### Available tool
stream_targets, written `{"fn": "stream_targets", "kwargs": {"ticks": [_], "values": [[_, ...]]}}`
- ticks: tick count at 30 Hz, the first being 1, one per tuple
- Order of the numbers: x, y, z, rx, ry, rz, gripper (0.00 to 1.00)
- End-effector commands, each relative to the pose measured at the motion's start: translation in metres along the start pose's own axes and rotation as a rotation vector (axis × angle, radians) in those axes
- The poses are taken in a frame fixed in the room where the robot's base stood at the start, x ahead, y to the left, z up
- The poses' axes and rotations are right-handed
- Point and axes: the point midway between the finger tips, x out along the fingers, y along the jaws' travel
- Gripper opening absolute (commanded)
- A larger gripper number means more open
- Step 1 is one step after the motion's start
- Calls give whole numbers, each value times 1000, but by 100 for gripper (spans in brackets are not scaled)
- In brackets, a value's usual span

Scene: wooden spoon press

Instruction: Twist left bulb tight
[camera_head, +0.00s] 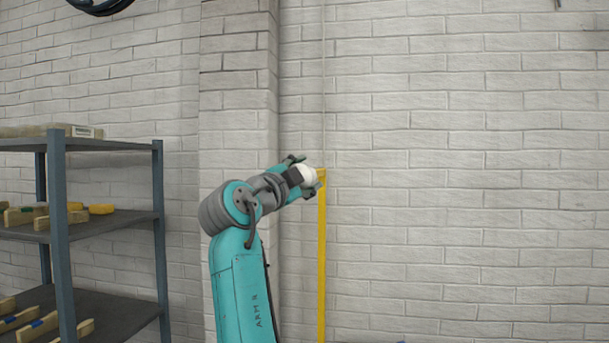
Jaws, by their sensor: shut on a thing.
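My gripper (312,176) is at the end of my teal arm, in the middle of the head view. It is shut on a small white rounded thing, which looks like the bulb (307,175). The dark gripper fingers show above and below the bulb. The bulb is right at the top end of a yellow upright post (322,255). A short yellow piece shows at the post's top, just right of the bulb. Any socket is hidden behind the gripper, and I cannot tell how the bulb is seated. No second bulb is in view.
A dark metal shelf rack (62,230) stands at the left, with wooden pieces on its shelves. A white brick wall (460,170) fills the background, with a projecting pillar (238,100) behind my arm. A thin line runs down the wall above the post. The right side is clear.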

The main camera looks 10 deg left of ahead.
Motion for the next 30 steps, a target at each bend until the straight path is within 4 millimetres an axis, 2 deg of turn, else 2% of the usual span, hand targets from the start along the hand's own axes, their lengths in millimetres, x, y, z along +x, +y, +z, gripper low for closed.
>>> {"fn": "stream_targets", "kwargs": {"ticks": [16,17,19,20,30], "values": [[1,0,0,25,0,10,25],[1,0,0,25,0,10,62],[1,0,0,25,0,9,79],[1,0,0,25,0,10,83],[-1,0,0,25,-1,10,83]]}}
